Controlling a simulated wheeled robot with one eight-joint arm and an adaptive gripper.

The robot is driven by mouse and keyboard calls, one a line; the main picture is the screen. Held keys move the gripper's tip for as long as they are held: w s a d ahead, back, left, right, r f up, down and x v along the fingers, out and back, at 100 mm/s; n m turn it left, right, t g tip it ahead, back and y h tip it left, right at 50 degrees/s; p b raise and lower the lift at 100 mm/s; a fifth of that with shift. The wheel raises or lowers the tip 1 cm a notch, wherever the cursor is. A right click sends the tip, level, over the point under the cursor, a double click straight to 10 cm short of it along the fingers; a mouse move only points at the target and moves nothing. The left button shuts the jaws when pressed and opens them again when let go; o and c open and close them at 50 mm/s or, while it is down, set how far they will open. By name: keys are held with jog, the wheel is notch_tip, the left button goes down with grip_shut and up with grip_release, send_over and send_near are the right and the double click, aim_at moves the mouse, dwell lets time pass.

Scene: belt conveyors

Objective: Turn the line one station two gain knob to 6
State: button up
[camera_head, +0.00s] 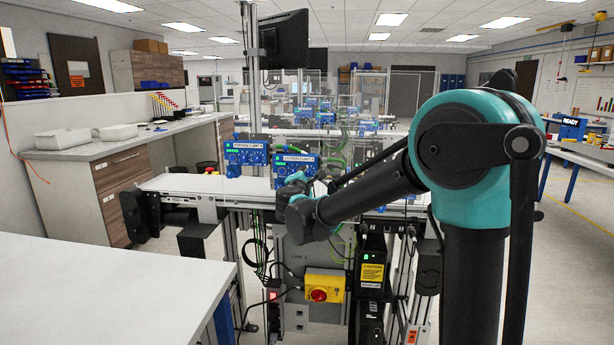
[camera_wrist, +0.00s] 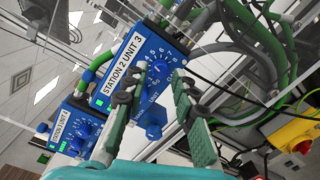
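A blue control box labelled "STATION 2 UNIT 3" (camera_wrist: 118,72) fills the upper middle of the wrist view. It also shows in the head view (camera_head: 293,160), on the line behind the near conveyor. Its upper dial carries a white number scale (camera_wrist: 163,57); 4, 5 and 6 are readable. My gripper (camera_wrist: 160,73) is open, with one fingertip on each side of this dial. I cannot tell whether the fingers touch the knob or where its pointer sits. A lower blue knob (camera_wrist: 152,122) shows between the fingers, nearer the palm.
A second blue box (camera_wrist: 72,133) with a similar label and knobs stands to the left. Green and grey cables (camera_wrist: 255,40) run close on the right. A yellow box with a red knob (camera_head: 318,294) is below. A white worktop (camera_head: 100,290) fills the lower left.

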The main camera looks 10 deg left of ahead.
jog(key=s, duration=1)
jog(key=shift+a+r, duration=0.15)
jog(key=shift+a, duration=0.1)
jog(key=shift+o, duration=1.3)
jog(key=shift+s, duration=0.15)
jog(key=s+n, duration=0.1)
jog(key=s+n+y, duration=0.1)
jog(key=s+n, duration=0.1)
jog(key=s+d+n, duration=0.1)
jog(key=s+n, duration=0.1)
jog(key=shift+f, duration=0.25)
jog(key=w, duration=1.7)
jog(key=shift+w+a, duration=0.1)
jog(key=shift+w, duration=0.1)
jog(key=shift+c, duration=0.3)
grip_shut()
